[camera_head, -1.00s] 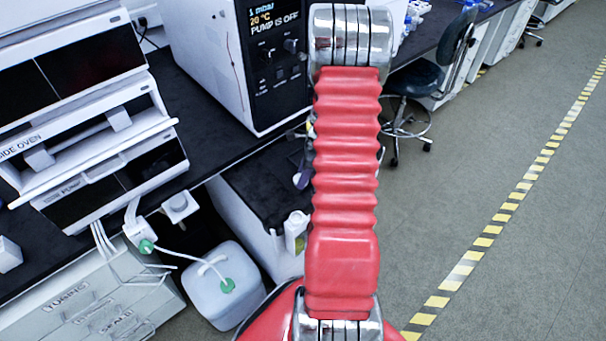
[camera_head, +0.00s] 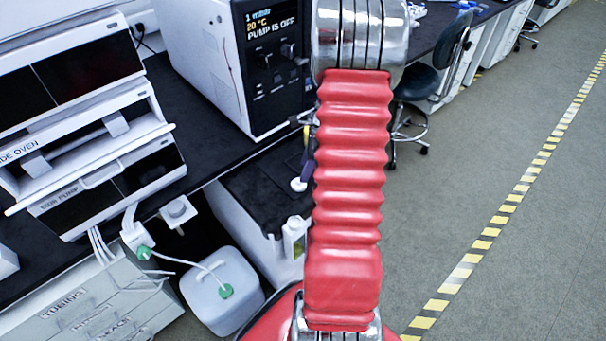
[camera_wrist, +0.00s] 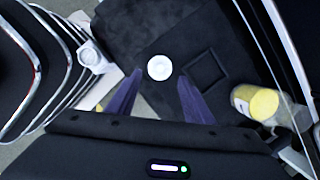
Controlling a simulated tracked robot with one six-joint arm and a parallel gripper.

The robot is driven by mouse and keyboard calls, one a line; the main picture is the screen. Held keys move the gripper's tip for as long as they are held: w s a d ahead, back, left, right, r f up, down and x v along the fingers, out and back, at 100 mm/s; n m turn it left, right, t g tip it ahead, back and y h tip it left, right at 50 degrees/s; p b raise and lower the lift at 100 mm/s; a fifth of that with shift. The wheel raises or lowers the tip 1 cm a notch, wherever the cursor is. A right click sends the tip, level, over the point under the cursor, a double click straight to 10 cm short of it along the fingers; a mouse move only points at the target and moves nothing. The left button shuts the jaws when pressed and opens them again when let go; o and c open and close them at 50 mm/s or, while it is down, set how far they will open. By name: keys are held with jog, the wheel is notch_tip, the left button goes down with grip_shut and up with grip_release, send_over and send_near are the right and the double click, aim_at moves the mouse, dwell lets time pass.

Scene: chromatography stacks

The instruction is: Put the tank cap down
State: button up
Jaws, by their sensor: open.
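The white round cap (camera_wrist: 160,67) lies on a black surface (camera_wrist: 175,25) in the wrist view, just beyond the tips of my gripper (camera_wrist: 160,75). The two purple fingers are apart, one on each side of the cap's near edge, and hold nothing. In the head view the cap (camera_head: 299,184) shows as a small white disc on the low black top (camera_head: 262,195), left of my arm. Part of my gripper (camera_head: 307,155) shows above it, mostly hidden by my red arm. A white tank (camera_head: 222,300) with a green fitting stands on the floor.
A yellow-topped container (camera_wrist: 258,103) stands right of my gripper, and a white fitting (camera_wrist: 92,57) is to the left. A square outline (camera_wrist: 207,70) marks the surface beside the cap. The bench with the pump-display unit (camera_head: 240,60) is behind. Open floor (camera_head: 480,180) is to the right.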

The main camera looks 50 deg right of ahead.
jog(key=v, duration=0.5)
jog(key=shift+s+d+r, duration=0.1)
jog(key=shift+r, duration=0.15)
dwell(0.5)
jog(key=w+a+r+n+h, duration=0.1)
jog(key=a+r+n, duration=0.65)
jog(key=a, duration=0.35)
jog(key=w+a+r+n, duration=0.1)
jog(key=a+r+n, duration=0.5)
jog(key=a+r, duration=0.35)
jog(key=s+a+r+n+t, duration=0.1)
jog(key=s+a+r+n, duration=0.1)
jog(key=s+a+n, duration=0.3)
jog(key=s+a+r+n+t, duration=0.2)
jog(key=s+a+n, duration=0.3)
jog(key=a+n, duration=0.4)
jog(key=a+r, duration=0.1)
jog(key=a, duration=0.1)
jog(key=shift+s+a+r+n+h, duration=0.25)
jog(key=shift+a+r+n+h, duration=0.05)
jog(key=shift+a+n+h, duration=0.1)
